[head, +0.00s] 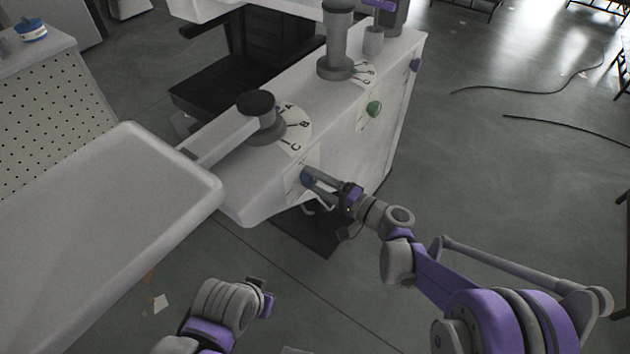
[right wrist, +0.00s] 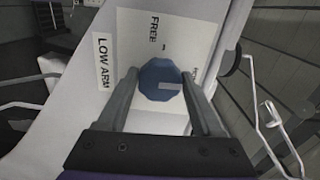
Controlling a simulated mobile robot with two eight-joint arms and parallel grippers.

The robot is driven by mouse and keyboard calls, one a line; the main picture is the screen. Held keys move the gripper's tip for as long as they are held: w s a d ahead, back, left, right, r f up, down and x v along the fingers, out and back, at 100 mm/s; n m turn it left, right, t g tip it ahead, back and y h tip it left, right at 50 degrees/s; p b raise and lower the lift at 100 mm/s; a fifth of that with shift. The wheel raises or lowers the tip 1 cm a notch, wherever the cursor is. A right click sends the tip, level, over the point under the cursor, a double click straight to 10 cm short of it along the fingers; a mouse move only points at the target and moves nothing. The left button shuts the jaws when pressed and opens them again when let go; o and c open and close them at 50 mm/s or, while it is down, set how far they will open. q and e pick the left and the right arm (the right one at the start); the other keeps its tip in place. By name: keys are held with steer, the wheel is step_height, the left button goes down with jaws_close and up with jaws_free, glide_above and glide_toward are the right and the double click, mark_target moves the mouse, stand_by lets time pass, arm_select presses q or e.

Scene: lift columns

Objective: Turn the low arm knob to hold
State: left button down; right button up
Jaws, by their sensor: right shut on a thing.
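The low arm knob is a blue many-sided knob (right wrist: 160,74) on a pale plate on the side of the white cabinet. It also shows in the head view (head: 307,176). A "LOW ARM" label (right wrist: 103,62) is left of it, and "FREE" (right wrist: 154,27) stands above it. Another word at its right is partly hidden by a finger. A light grey bar on the knob's face points to the right in the wrist view. My right gripper (head: 315,180) is shut on the knob, one finger on each side. My left gripper (head: 265,298) is low in the head view, away from the cabinet; its jaws are unclear.
The white cabinet (head: 350,120) carries two grey columns with A-B-C dials. A green knob (head: 374,108) and a blue-purple knob (head: 415,65) sit farther along its side. A long white tray (head: 100,215) spans the left. Floor at the right is open, with black cables (head: 540,90).

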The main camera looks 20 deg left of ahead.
steer(key=shift+m, duration=0.4)
steer(key=o, duration=1.3)
steer(key=shift+o, duration=0.2)
steer(key=shift+d, duration=0.1)
steer(key=v, duration=1)
steer(key=shift+d+p, duration=0.3)
steer(key=shift+p, duration=0.1)
steer(key=shift+s, duration=0.2)
